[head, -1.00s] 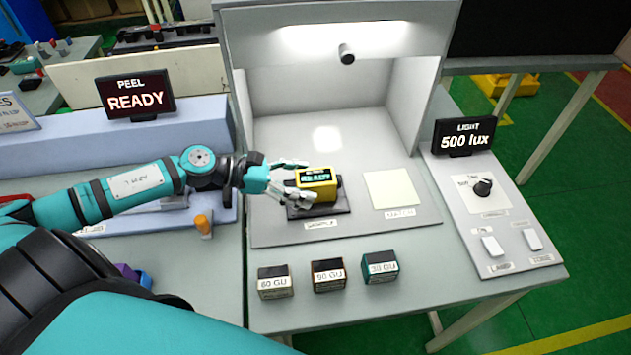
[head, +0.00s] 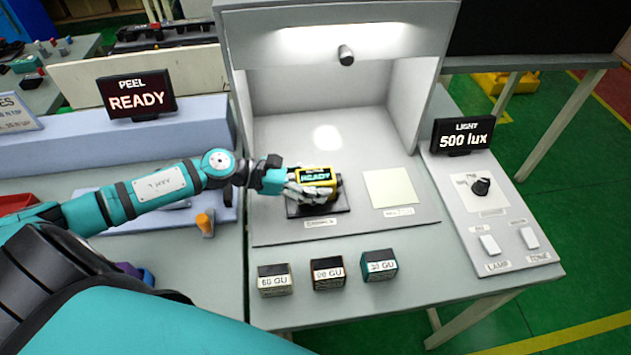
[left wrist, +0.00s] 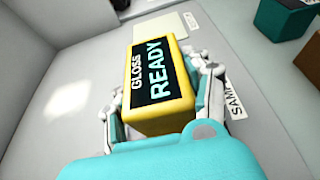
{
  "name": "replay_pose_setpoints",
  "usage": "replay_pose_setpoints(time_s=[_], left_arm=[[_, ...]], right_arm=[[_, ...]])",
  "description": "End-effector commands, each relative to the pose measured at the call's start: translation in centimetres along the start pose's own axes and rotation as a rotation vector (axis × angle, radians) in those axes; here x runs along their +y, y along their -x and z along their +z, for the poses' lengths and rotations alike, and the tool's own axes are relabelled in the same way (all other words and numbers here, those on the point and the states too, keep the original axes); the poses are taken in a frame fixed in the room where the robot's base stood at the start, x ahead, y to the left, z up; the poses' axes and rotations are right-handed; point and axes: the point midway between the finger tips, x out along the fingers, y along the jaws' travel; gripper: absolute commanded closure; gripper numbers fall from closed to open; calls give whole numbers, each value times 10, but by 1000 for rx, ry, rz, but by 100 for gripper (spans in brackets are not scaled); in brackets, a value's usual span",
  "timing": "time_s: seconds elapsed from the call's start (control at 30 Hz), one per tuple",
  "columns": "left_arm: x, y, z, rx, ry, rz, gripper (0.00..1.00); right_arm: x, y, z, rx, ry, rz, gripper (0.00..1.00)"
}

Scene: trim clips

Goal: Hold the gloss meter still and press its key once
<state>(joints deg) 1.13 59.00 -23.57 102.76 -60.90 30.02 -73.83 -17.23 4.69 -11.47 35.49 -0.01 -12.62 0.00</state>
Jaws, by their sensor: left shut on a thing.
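The gloss meter is a yellow box with a dark screen reading GLOSS READY; it shows in the head view (head: 318,179) and the left wrist view (left wrist: 158,80). It sits on the dark sample plate (head: 304,210) in the lit booth. My left gripper (head: 312,188) is shut on the meter, with a finger along each side in the left wrist view (left wrist: 165,92). The fingers partly cover the meter's front in the head view. I cannot make out the key. My right gripper is not in view.
Three small blocks marked 60 GU (head: 275,280), 90 GU (head: 328,273) and 30 GU (head: 379,266) stand in front of the booth. A pale square card (head: 390,188) lies right of the meter. A light panel (head: 492,213) with knob and switches is at right.

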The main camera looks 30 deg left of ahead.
Motion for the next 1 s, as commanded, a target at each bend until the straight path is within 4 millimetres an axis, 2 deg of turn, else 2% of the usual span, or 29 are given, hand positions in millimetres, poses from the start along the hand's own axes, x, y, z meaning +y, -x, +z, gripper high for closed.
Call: replay_pose_setpoints(time_s=[0.03, 0.17, 0.73, 1.0], left_arm=[[0, 0, 0, 0, 0, 0, 74], [0, 0, 0, 0, 0, 0, 91], [0, 0, 0, 0, 0, 1, 92], [0, 0, 0, 0, 0, 1, 92]], right_arm=[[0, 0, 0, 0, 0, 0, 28], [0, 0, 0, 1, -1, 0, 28], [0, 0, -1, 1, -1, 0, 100], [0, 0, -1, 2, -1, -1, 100]])
